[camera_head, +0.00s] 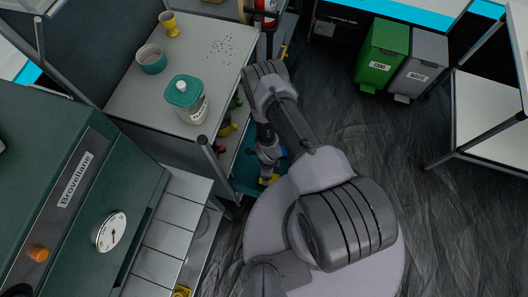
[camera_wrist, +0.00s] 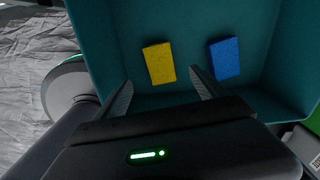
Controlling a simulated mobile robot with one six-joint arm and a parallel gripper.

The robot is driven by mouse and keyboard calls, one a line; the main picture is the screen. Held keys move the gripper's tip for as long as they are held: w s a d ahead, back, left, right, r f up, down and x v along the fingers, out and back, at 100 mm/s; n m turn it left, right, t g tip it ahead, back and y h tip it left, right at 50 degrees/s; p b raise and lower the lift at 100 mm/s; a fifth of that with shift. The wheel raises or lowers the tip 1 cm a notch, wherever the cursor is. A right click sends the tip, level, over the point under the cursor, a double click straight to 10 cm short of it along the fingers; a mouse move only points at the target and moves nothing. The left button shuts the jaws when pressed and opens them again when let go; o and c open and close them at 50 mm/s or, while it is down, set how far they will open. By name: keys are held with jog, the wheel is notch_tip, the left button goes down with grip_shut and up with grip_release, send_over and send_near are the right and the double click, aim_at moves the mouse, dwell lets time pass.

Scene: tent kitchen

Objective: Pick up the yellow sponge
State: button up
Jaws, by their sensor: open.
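In the wrist view, the yellow sponge (camera_wrist: 159,63) lies flat on the floor of a teal bin (camera_wrist: 110,50). My gripper (camera_wrist: 163,86) is open, with its two fingers pointing into the bin. The sponge lies just beyond the fingertips and between their lines, with nothing held. The rest of the sponge and most of the bin are hidden there by my arm.
A blue sponge (camera_wrist: 224,59) lies in the same bin, right of the yellow one. In the head view, a shelf unit (camera_head: 215,75) with a teal-lidded jar (camera_head: 187,98) stands left of my arm. Green (camera_head: 382,55) and grey (camera_head: 420,65) bins stand at the upper right.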

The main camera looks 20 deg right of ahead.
jog(key=f+b, duration=0.1)
jog(key=f, duration=0.1)
jog(key=f+b, duration=0.1)
jog(key=f, duration=0.3)
jog(key=shift+s+b, duration=0.3)
jog(key=shift+b, duration=0.1)
jog(key=f+b, duration=0.1)
jog(key=f, duration=0.1)
jog(key=f+b, duration=0.1)
jog(key=f, duration=0.1)
jog(key=f+b, duration=0.1)
jog(key=b, duration=0.1)
jog(key=shift+w+a+f, duration=0.15)
jog(key=shift+w+f, duration=0.15)
jog(key=shift+f, duration=0.1)
jog(key=shift+r, duration=0.2)
jog(key=c, duration=1.4)
